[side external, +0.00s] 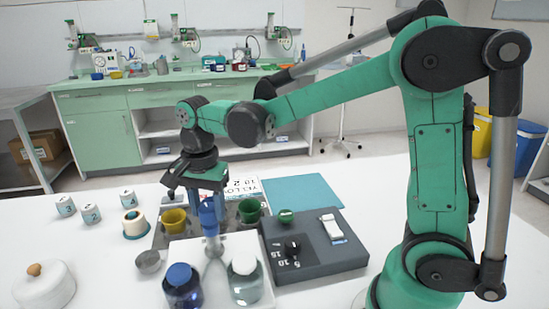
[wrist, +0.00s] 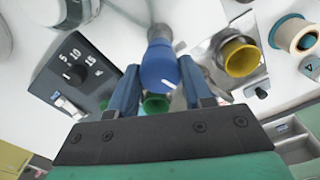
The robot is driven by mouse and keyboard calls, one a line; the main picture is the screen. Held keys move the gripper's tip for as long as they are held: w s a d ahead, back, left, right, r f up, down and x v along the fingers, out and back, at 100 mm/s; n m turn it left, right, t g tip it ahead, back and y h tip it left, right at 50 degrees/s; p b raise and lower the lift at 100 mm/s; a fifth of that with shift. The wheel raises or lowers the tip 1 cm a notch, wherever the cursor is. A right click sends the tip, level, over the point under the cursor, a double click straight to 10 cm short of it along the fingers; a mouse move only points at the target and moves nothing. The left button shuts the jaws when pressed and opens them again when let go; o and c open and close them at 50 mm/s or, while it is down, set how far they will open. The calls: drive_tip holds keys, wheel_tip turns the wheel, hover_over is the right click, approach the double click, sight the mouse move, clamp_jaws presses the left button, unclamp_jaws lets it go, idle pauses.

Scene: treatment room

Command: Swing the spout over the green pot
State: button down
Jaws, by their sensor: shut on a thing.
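My gripper (side external: 207,192) points down and is shut on the blue head (side external: 210,216) of an upright dispenser on the white block. In the wrist view, my gripper (wrist: 160,72) has its blue fingers on both sides of the blue head (wrist: 158,66). The green pot (side external: 250,210) stands right of the fingers; it also shows between them in the wrist view (wrist: 154,104). The yellow pot (side external: 174,221) stands to the left and shows in the wrist view (wrist: 240,58). The spout's outlet is largely hidden, so I cannot tell which pot it is over.
A dark grey device (side external: 310,252) with a dial and a small green cup (side external: 286,216) stands right. A blue-capped bottle (side external: 182,287) and a clear bottle (side external: 244,280) stand in front. Several labelled jars and a tape roll (side external: 134,224) are left. A blue mat (side external: 300,190) lies behind.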

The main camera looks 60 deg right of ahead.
drive_tip(key=m, duration=0.5)
drive_tip(key=shift+m, duration=0.3)
drive_tip(key=m, duration=0.5)
drive_tip(key=shift+m, duration=0.4)
drive_tip(key=shift+c, duration=1.7)
unclamp_jaws()
drive_tip(key=shift+r, duration=2.85)
